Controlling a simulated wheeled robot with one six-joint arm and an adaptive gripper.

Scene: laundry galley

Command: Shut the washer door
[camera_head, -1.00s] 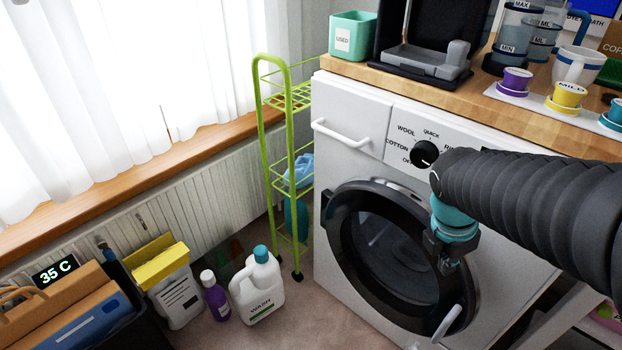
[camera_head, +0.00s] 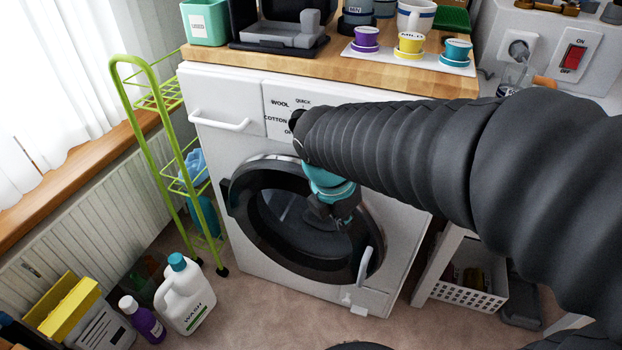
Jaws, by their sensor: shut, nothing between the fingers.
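The white washer (camera_head: 235,140) stands under the wooden worktop. Its round black-rimmed door (camera_head: 262,235) has dark glass, with its hinge side at the left and a pale handle (camera_head: 365,266) at the lower right. The door lies close to the washer front; I cannot tell whether it is fully flush or latched. My gripper (camera_head: 338,218) is shut and empty, in front of the upper right part of the door. I cannot tell whether it touches the door. My arm hides part of the control panel and the washer's upper right front.
A green wire rack (camera_head: 150,130) stands left of the washer. A white wash jug (camera_head: 185,295) and a purple bottle (camera_head: 142,320) stand on the floor. A white basket (camera_head: 470,290) is at the right. The floor before the washer is mostly clear.

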